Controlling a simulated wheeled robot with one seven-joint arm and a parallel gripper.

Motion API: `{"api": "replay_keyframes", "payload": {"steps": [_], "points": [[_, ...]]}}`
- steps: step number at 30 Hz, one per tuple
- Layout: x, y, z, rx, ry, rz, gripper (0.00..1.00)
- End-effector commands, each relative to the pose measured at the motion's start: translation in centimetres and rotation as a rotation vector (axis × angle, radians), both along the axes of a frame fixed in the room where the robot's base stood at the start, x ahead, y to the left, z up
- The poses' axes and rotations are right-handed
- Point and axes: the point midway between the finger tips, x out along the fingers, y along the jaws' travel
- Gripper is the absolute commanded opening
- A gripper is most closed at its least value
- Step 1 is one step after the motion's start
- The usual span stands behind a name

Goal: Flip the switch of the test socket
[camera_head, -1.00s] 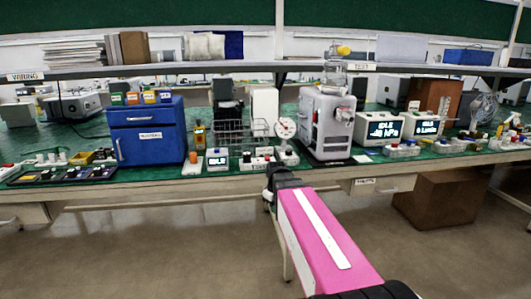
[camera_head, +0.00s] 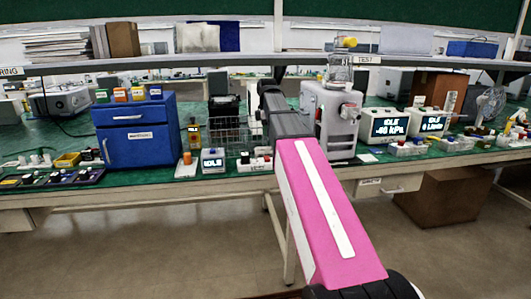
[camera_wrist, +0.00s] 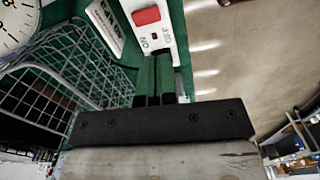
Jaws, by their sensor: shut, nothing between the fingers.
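The test socket, a white strip (camera_wrist: 163,36), is at the top of the wrist view. Its red rocker switch (camera_wrist: 146,15) sits there with OFF and ON lettering and a small red mark beside it. I cannot tell which way the rocker is set. My gripper (camera_wrist: 156,62) is shut and empty, its dark fingertips pointing at the strip just below the lettering, apart from the rocker. Whether they touch the strip is unclear. In the head view, a white socket block (camera_head: 256,160) shows at the bench front beside my arm, which hides part of it.
A wire basket (camera_wrist: 68,75) and a round dial gauge (camera_wrist: 14,28) are left of my gripper in the wrist view. A grey pump machine (camera_head: 332,118) stands right of my arm, and a blue drawer cabinet (camera_head: 137,135) to the left. A shelf (camera_head: 190,63) runs above.

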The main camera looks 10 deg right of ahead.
Motion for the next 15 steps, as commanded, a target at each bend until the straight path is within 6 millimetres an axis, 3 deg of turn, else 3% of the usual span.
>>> {"api": "replay_keyframes", "payload": {"steps": [1, 6, 15], "points": [[0.3, 0.0, 1.2, 0.0, -0.001, 0.027, 0.0], [0.4, 0.0, 3.0, 0.001, 0.001, 0.085, 0.0], [0.4, 0.0, 3.3, 0.001, 0.001, 0.097, 0.0]]}}
